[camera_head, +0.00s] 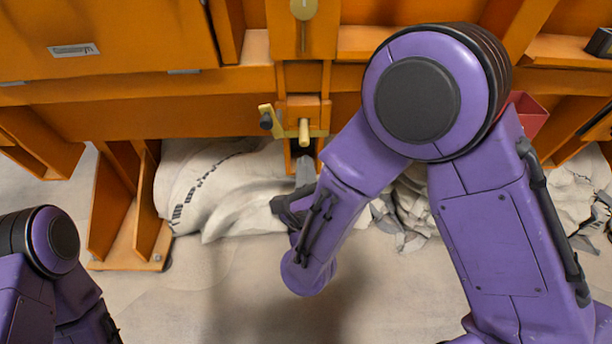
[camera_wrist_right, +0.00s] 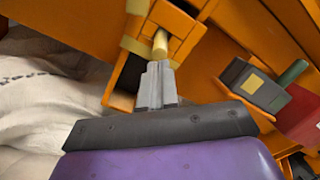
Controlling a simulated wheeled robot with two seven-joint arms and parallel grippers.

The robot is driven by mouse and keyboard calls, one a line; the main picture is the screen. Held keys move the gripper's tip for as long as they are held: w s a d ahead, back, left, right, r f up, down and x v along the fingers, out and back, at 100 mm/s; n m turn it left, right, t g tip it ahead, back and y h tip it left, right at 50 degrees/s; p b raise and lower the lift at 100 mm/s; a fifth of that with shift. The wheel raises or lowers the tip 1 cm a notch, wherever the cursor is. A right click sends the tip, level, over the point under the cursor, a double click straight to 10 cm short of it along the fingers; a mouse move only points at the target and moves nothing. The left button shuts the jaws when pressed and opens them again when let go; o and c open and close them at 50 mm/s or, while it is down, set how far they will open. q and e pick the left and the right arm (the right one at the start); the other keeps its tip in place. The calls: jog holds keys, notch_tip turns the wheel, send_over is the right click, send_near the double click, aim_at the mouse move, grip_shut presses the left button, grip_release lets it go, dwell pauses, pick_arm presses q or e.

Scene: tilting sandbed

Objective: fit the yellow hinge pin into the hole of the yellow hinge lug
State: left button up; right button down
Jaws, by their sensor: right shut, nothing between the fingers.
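The yellow hinge pin (camera_head: 304,132) is a short brass-coloured cylinder, its end pointing out from the orange frame; it also shows in the right wrist view (camera_wrist_right: 160,43). Flat yellow metal around it, seemingly the hinge lug (camera_head: 268,118), shows beside the pin and in the right wrist view (camera_wrist_right: 136,46). The hole is hidden, and I cannot tell how deep the pin sits. My right gripper (camera_head: 305,172) is shut and empty just below the pin; its grey fingers (camera_wrist_right: 157,84) point at the pin's end. My left gripper is out of view.
Orange beams and a panel (camera_head: 120,35) surround the pin. A pale sack (camera_head: 215,185) and grey rubble (camera_head: 410,210) lie below. A red box (camera_head: 528,113) is at the right. The right wrist view shows a dark block (camera_wrist_right: 252,82) and green cylinder (camera_wrist_right: 292,73).

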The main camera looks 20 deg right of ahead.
aim_at(305, 145)
jog(key=shift+x, duration=1.55)
